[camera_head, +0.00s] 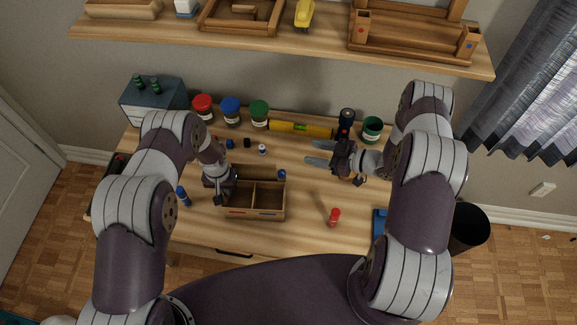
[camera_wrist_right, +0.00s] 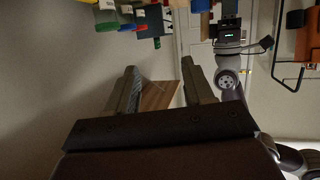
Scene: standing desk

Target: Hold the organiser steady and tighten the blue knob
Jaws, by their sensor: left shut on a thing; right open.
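The wooden organiser (camera_head: 284,204) stands on the desk with open compartments. A small blue knob (camera_head: 282,174) shows at its back right corner. My left gripper (camera_head: 229,190) is at the organiser's left end and shut on it; its fingertips are partly hidden. My right gripper (camera_head: 307,152) is open and empty, behind and to the right of the blue knob, with its fingers pointing left and apart from the knob. In the right wrist view the two fingers (camera_wrist_right: 160,88) stand apart with nothing between them. I cannot make out the knob in that view.
Jars with red (camera_head: 203,102), blue (camera_head: 231,104) and green (camera_head: 259,107) lids and a yellow level (camera_head: 300,129) line the back. A shelf (camera_head: 300,50) hangs above. Desk between organiser and red bottle is clear.

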